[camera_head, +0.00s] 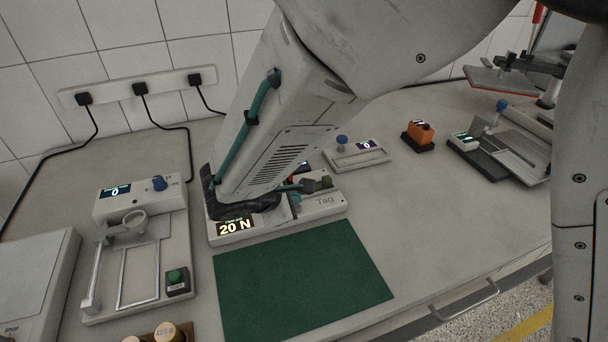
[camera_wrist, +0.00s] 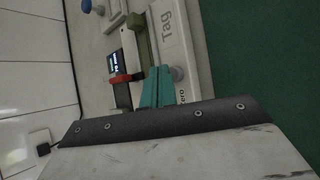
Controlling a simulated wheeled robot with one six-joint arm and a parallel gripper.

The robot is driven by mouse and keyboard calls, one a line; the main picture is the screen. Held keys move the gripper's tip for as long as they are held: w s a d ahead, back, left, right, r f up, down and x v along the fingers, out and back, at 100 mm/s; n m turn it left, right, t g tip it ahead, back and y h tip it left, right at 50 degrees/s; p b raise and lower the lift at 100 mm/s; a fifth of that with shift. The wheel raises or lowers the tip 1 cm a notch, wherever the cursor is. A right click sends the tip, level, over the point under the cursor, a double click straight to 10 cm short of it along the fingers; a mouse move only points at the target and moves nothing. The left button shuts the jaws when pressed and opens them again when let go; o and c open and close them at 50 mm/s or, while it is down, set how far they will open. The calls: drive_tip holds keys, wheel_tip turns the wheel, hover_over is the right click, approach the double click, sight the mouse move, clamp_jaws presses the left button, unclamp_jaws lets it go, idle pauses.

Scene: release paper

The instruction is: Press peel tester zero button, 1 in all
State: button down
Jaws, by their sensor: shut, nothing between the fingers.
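In the wrist view the tester (camera_wrist: 172,38) shows a dark screen, a red part, a green block and a small grey round button (camera_wrist: 177,73). Partly hidden lettering that looks like "Zero" stands beside that button. My gripper (camera_head: 293,197) is over the tester. Its teal fingers (camera_wrist: 157,86) are shut and empty, close beside the grey button. I cannot tell whether they touch anything.
A dark green mat (camera_head: 300,285) lies in front of the tester. A pale instrument (camera_head: 138,200) with a blue knob and a green button stands left. A small unit reading 0 (camera_head: 357,155), an orange device (camera_head: 420,133) and a sloped rig (camera_head: 505,150) stand right.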

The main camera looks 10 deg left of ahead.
drive_tip(key=shift+f, duration=0.7)
idle(0.9)
drive_tip(key=shift+r, duration=0.95)
drive_tip(key=shift+r, duration=0.1)
wheel_tip(320, 180, up, 5)
drive_tip(key=shift+f, duration=0.1)
idle(0.8)
